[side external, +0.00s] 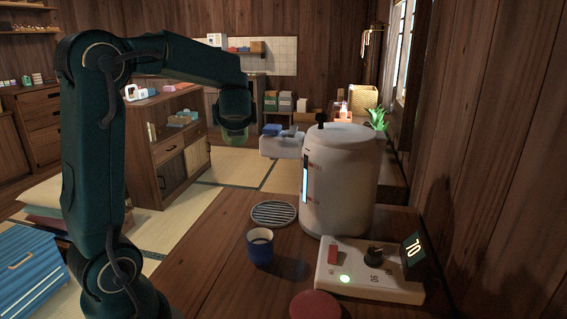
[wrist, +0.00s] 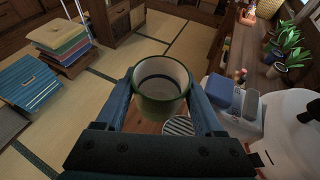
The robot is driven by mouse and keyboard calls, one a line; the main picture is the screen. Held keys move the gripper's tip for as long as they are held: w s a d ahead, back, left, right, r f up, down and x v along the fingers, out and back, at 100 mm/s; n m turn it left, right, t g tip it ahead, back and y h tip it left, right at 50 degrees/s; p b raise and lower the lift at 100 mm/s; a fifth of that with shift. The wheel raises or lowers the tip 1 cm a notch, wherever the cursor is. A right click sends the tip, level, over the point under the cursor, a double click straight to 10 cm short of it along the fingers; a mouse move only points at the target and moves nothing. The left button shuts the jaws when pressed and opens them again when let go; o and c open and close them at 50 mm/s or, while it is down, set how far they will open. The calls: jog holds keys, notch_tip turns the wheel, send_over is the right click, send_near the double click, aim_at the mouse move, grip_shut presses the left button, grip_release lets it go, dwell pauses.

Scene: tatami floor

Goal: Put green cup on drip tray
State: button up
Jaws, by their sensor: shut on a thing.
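My gripper (side external: 236,115) is raised high in the side view, above and left of the white water boiler. It is shut on the green cup (side external: 236,136), whose lower part shows beneath the jaws. In the wrist view the cup (wrist: 160,100) sits upright-looking between the two fingers (wrist: 162,90), with its open rim toward the camera. The drip tray (side external: 273,213) is a round, slatted grey disc on the wooden counter, left of the boiler. In the wrist view the tray (wrist: 178,126) shows partly behind the cup and right finger. Nothing stands on the tray.
The tall white boiler (side external: 340,190) stands close to the tray's right. A blue cup (side external: 260,249) stands in front of the tray. A control box (side external: 350,284) with a lit "70" display (side external: 413,256) and a red round object (side external: 315,305) are nearer. The counter's left part is clear.

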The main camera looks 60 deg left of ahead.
jog(key=s+a+f, duration=0.1)
jog(key=a+f, duration=0.3)
jog(key=f, duration=0.6)
jog(key=w+d+f, duration=0.1)
jog(key=w+f, duration=0.1)
jog(key=w, duration=0.1)
jog(key=w+d+f, duration=0.2)
jog(key=w+f, duration=0.1)
jog(key=w+d+f, duration=0.2)
jog(key=w, duration=0.2)
jog(key=shift+f, duration=0.15)
jog(key=shift+w+f, duration=0.1)
jog(key=shift+f, duration=1.95)
jog(key=o, duration=1.4)
jog(key=shift+f, duration=0.1)
jog(key=shift+o, duration=0.2)
